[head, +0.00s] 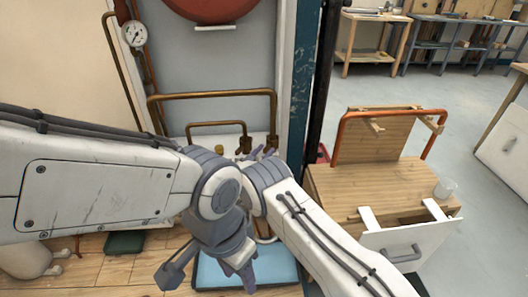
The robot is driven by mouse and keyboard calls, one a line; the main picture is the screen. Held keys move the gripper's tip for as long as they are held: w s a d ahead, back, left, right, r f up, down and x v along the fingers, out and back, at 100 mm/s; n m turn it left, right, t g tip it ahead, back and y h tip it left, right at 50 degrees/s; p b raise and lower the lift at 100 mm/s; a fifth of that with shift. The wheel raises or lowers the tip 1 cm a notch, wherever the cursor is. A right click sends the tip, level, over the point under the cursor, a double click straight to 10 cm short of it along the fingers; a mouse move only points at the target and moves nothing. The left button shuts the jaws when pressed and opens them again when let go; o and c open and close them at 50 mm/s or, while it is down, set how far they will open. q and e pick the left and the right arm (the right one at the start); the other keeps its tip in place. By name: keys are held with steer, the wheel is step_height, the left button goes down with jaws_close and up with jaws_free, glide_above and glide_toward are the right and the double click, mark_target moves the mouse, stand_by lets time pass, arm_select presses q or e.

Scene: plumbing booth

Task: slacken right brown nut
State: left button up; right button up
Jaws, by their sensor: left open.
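Copper pipes (214,95) run low along the grey panel. A small brass fitting (244,144) shows at the right end of the lower pipe. I cannot tell whether it is the right brown nut, as my arms cover much of this area. My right gripper (256,153) is up at the pipes, just right of this fitting. Its fingers are small and partly hidden, so I cannot tell its opening or any contact. My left gripper (208,272) is lower and nearer, pointing down with its fingers spread apart and nothing visible between them.
A blue tray (275,268) lies on the wooden floor (85,272) below my grippers. A dark green box (125,242) is to its left. A pressure gauge (134,33) and red tank (212,6) are above.

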steer(key=shift+d, duration=0.1)
jaws_close()
